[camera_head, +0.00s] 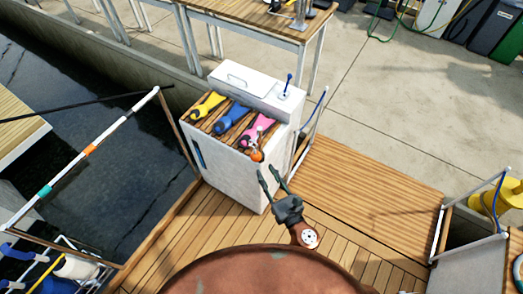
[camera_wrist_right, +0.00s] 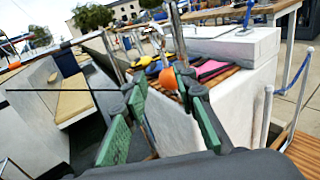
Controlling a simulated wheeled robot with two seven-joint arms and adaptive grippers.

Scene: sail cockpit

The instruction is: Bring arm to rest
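My right gripper (camera_head: 270,174) is in the middle of the head view, in front of the near right corner of a white cabinet (camera_head: 236,180). Its two dark green fingers are spread apart, with nothing seen between them. In the right wrist view the fingers of the right gripper (camera_wrist_right: 160,84) are also apart. In the wrist view the orange ball (camera_wrist_right: 168,78) appears between the fingers; contact cannot be told. My left gripper is not in view.
Yellow (camera_head: 208,105), blue (camera_head: 231,119) and pink (camera_head: 256,131) items lie on the cabinet's slatted top. A wooden table (camera_head: 255,22) stands behind. Water lies left, beyond a striped pole (camera_head: 90,151). The wooden deck (camera_head: 365,190) right of the cabinet is clear.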

